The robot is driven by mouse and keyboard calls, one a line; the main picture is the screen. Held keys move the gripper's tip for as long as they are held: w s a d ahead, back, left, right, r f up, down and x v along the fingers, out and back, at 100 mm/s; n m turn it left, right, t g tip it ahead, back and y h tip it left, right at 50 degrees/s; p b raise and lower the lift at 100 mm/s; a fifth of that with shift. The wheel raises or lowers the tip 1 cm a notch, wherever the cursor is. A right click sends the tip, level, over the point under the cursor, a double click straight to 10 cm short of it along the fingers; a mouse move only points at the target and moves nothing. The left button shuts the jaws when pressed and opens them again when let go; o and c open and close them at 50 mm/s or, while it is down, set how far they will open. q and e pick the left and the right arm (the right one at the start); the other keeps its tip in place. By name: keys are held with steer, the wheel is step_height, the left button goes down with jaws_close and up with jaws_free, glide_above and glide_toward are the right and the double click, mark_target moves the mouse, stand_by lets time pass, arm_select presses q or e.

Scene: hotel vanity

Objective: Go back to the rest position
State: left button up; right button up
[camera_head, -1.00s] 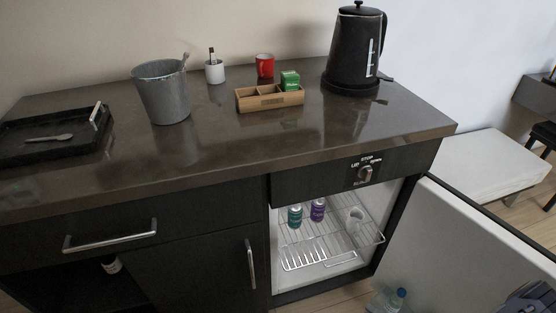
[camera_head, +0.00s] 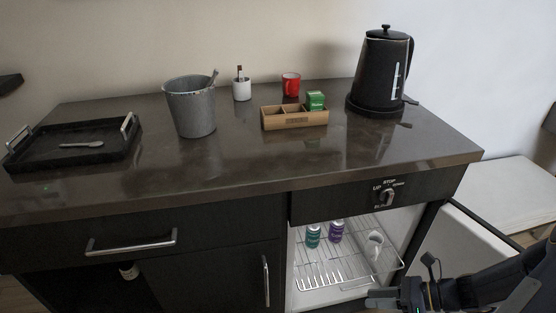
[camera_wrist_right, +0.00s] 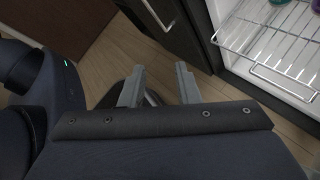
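My right gripper (camera_head: 385,298) is at the lower right of the head view, in front of the open mini fridge, its arm reaching in from the right. In the right wrist view its two grey fingers (camera_wrist_right: 160,88) are apart with nothing held between them, above the wooden floor. My left gripper does not show in either view.
The fridge's wire shelf (camera_head: 322,272) holds a teal can (camera_head: 313,236), a purple can (camera_head: 336,231) and a white cup (camera_head: 374,245). Its open door (camera_head: 455,250) is beside my right arm. The counter carries a tray (camera_head: 75,150), bucket (camera_head: 192,112), wooden box (camera_head: 293,121) and kettle (camera_head: 380,70).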

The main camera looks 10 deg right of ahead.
steer(key=s+a+r+n+t+h, duration=0.1)
steer(key=s+a+r+n+h, duration=0.35)
steer(key=r+n, duration=0.6)
steer(key=s+a+r+n+h, duration=0.4)
steer(key=s+r+n, duration=0.2)
steer(key=n, duration=1)
step_height(320, 180, up, 21)
steer(key=p, duration=2)
steer(key=shift+s+p, duration=0.15)
steer(key=shift+p, duration=0.25)
steer(key=shift+a, duration=0.1)
